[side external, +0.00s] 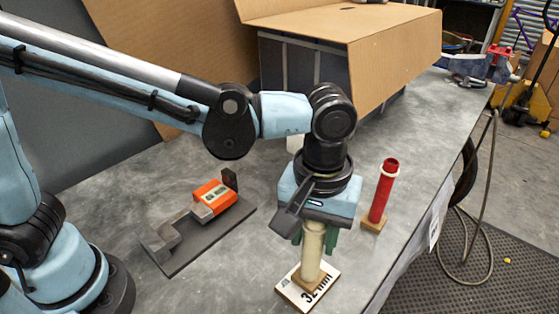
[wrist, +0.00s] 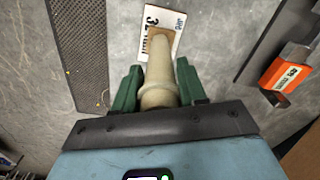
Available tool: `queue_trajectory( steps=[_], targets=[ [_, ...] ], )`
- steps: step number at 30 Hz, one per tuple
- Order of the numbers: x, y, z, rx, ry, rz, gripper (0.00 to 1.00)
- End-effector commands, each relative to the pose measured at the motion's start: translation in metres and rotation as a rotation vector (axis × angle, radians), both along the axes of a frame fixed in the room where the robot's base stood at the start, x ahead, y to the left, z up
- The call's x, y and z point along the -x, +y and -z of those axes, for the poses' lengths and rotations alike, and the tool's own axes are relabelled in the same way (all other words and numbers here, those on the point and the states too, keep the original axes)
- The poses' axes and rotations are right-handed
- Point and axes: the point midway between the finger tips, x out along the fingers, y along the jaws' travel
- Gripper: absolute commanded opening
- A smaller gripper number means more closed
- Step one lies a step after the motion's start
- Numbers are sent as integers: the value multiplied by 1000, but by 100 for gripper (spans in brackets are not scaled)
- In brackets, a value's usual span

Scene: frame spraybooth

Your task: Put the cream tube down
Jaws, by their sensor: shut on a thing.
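The cream tube (side external: 312,250) is upright in my gripper (side external: 314,236), its lower end at a small wooden block (side external: 305,282) on a white printed card (side external: 292,293). I cannot tell whether the tube's weight rests on the block. In the wrist view the green fingers of my gripper (wrist: 158,90) close on both sides of the cream tube (wrist: 158,78), and the white card (wrist: 174,22) lies beyond it. The tube's upper end is hidden by my gripper in the side view.
A red tube (side external: 383,190) stands on a wooden block to the right. An orange digital gauge (side external: 214,196) lies on a dark plate (side external: 205,240) to the left. A large cardboard box (side external: 395,60) stands behind. The table's edge is close on the right.

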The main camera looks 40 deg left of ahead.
Motion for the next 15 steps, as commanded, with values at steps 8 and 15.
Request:
queue_trajectory(
  steps=[8,15],
  targets=[
    [0,0,3,0,0,0,58],
    [0,0,3,0,0,0,67]
  ],
)
